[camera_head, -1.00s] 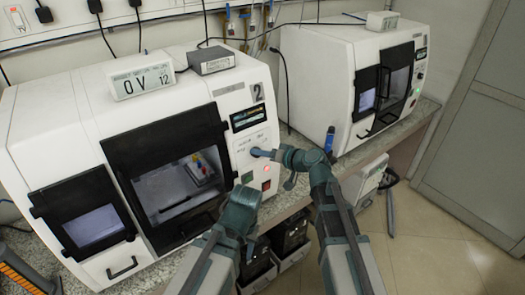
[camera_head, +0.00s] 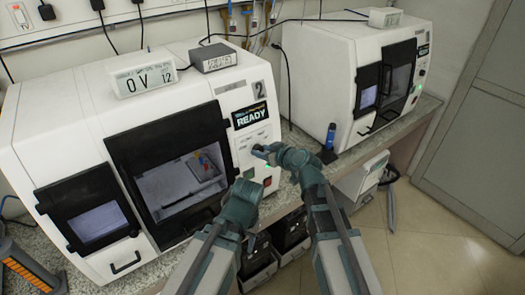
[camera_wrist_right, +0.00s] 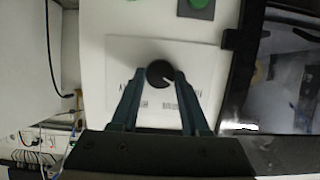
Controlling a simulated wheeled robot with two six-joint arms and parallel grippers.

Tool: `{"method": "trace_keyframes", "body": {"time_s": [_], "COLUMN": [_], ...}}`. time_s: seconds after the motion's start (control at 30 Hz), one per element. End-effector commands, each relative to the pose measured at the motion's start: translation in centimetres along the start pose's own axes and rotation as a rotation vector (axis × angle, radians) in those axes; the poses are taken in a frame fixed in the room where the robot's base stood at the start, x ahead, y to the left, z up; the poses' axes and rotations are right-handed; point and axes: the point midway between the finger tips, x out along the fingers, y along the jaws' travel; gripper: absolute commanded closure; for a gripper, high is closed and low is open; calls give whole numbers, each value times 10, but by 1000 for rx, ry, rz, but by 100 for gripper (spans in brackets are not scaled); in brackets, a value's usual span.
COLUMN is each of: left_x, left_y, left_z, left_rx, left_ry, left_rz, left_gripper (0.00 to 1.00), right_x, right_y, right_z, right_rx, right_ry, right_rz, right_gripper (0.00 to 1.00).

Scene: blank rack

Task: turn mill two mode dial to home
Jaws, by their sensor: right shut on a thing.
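Mill two (camera_head: 60,130) is the white machine on the left, marked with a 2. Its display (camera_head: 250,115) reads READY. My right gripper (camera_head: 262,150) is at its control panel, below the display. In the right wrist view the round black mode dial (camera_wrist_right: 160,73) sits between my right fingertips, which are shut on it. Its white pointer mark slants toward the lower right of that view. The small labels around the dial are too blurred to read. My left arm's end (camera_head: 241,203) is in front of mill two; its fingers cannot be made out.
A second white mill (camera_head: 335,75) stands on the right of the bench, with a blue-topped object (camera_head: 330,137) by its front corner. A green button (camera_wrist_right: 196,3) is near the dial. The floor at the right is clear.

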Motion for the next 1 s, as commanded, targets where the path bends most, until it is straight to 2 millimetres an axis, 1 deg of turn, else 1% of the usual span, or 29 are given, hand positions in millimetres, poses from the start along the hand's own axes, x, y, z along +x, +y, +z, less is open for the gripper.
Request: {"method": "trace_keyframes", "body": {"time_s": [0.5, 0.53, 0.67, 1.0], "left_x": [0, 0, 0, -1], "left_y": [0, 0, 0, 0], "left_z": [0, 0, 0, 0], "left_rx": [0, 0, 0, 0], "left_ry": [0, 0, 0, 0], "left_rz": [0, 0, 0, 0], "left_gripper": [50, 50, 50, 50], "right_x": [0, 0, 0, -1], "right_y": [-1, -1, -1, -1], "right_z": [1, 1, 0, 0], "right_rx": [-17, -17, -16, -14], "right_ry": [-3, -2, -1, 0], "right_rz": [3, 3, 3, 4], "right_gripper": [100, 49, 26, 25]}}
